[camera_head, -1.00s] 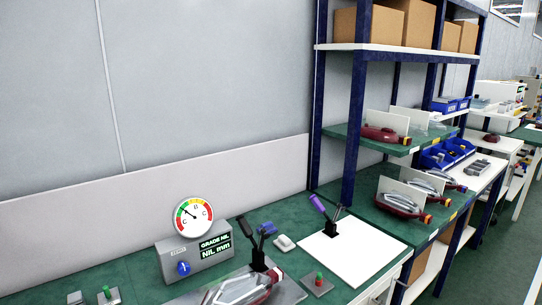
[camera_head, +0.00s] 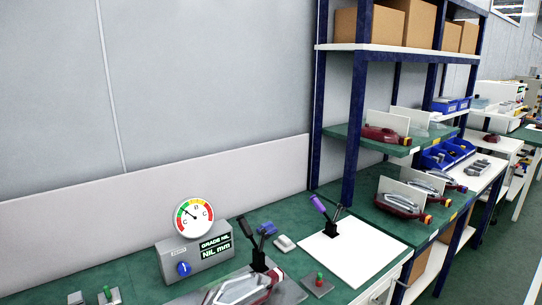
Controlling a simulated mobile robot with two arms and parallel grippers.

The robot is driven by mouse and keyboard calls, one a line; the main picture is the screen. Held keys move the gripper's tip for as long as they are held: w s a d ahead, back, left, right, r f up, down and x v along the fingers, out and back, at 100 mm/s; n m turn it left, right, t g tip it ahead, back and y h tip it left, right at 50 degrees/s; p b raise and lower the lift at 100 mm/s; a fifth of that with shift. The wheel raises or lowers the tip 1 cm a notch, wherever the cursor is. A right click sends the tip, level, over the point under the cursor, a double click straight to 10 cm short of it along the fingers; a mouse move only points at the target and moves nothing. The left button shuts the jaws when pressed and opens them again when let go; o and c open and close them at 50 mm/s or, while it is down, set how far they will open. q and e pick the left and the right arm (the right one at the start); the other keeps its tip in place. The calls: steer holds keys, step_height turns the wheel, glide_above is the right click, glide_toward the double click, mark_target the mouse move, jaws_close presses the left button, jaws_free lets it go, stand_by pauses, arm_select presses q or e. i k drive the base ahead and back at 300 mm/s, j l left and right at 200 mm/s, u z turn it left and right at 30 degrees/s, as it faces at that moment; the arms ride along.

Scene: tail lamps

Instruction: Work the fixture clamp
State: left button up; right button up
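A tail lamp (camera_head: 238,289) with a clear and dark red body lies on a grey fixture plate (camera_head: 290,291) at the bottom middle of the head view. A black clamp (camera_head: 259,262) stands at the lamp's far end, with its lever raised. Neither of my grippers shows in the view. The near part of the fixture is cut off by the bottom edge.
A grey gauge box (camera_head: 205,250) with a round dial (camera_head: 194,217) stands behind the fixture. A small box with a red-and-green button (camera_head: 319,280) sits to its right, another with a green button (camera_head: 108,294) at bottom left. Shelving (camera_head: 357,130) with lamps and cartons rises at right.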

mark_target(245, 227)
steer(key=i+l+u, duration=0.1)
steer(key=u, duration=0.7)
steer(key=l+u, duration=0.3)
steer(key=l, duration=0.3)
steer(key=l+u, duration=0.3)
steer(key=l, duration=0.3)
steer(key=k+l+u, duration=0.25)
steer(key=l, duration=0.35)
steer(key=k+l, duration=0.1)
steer(key=l, duration=1.2)
steer(key=i+z, duration=0.1)
steer(key=z, duration=0.2)
steer(key=i+z, duration=0.25)
steer(key=k+l, duration=0.05)
steer(key=k, duration=0.05)
